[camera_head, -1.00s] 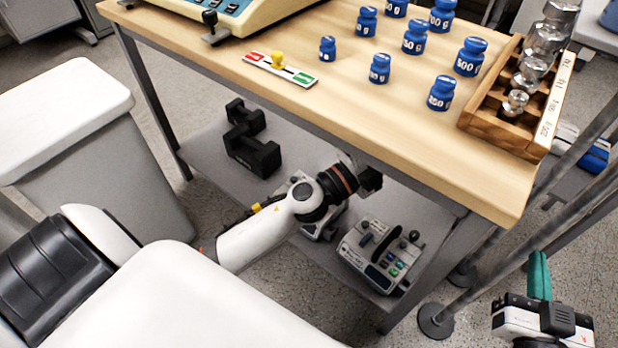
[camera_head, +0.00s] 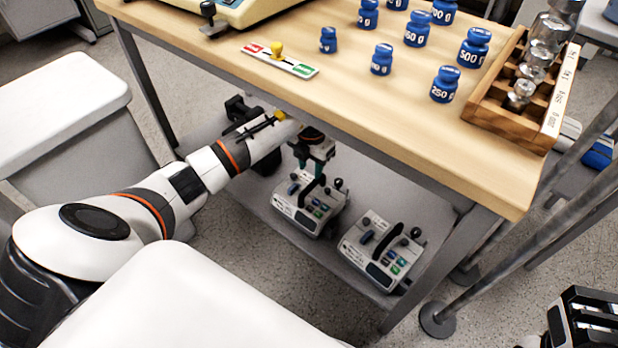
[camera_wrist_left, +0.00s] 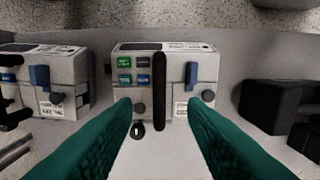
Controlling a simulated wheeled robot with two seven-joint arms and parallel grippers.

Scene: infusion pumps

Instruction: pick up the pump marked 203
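Two white-grey pumps with black handles stand on the lower shelf under the table. One pump (camera_head: 310,210) is on the left in the head view; the other pump (camera_head: 380,252) is to its right. Their number markings are too small to read. My left gripper (camera_head: 317,168) points down over the left pump at its black handle. In the left wrist view this pump (camera_wrist_left: 190,68) lies ahead, its upright handle (camera_wrist_left: 159,90) between the spread green fingers, with no visible contact. The other pump (camera_wrist_left: 65,75) is at the left there. My right gripper (camera_head: 588,318) is partly cut off at lower right, fingers unclear.
The wooden tabletop (camera_head: 400,125) overhangs the shelf (camera_head: 262,205). Black dumbbells (camera_head: 240,110) lie left of the pumps, partly behind my arm. Blue weights (camera_head: 445,84) and a wooden weight rack (camera_head: 500,122) stand on top. A table leg (camera_head: 440,255) rises beside the right pump.

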